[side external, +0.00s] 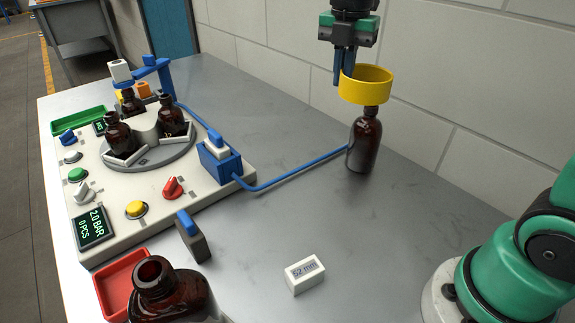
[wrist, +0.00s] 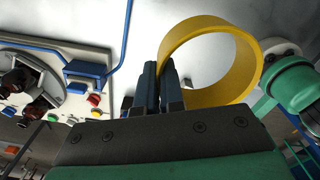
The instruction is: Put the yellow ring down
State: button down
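The yellow ring (side external: 366,86) is held in the air by one side of its wall, and it also shows in the wrist view (wrist: 188,97). My gripper (side external: 343,76) has its dark blue fingers closed on that wall; in the wrist view the fingers (wrist: 160,85) pinch it at the ring's left side. In the side view a brown bottle (side external: 364,145) stands upright on the table, and the ring overlaps its top. I cannot tell whether the ring is above the bottle or in front of it. No bottle shows through the ring in the wrist view.
A white machine (side external: 150,205) with a turntable (side external: 150,160) holding several bottles stands at left. A blue hose (side external: 295,170) crosses the table. The table's middle is clear.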

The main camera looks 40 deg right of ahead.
jog(key=s+d+f+m, duration=0.1)
jog(key=s+d+m, duration=0.7)
jog(key=s+d, duration=0.2)
send_over(399, 192)
notch_tip(399, 192, down, 15)
jog(key=shift+w+f, duration=0.1)
jog(key=shift+f, duration=2.55)
jog(key=shift+f, duration=0.1)
jog(key=c, duration=1.3)
grip_release()
jog(key=shift+c, duration=0.2)
jog(key=o, duration=0.4)
jog(key=shift+c, duration=0.2)
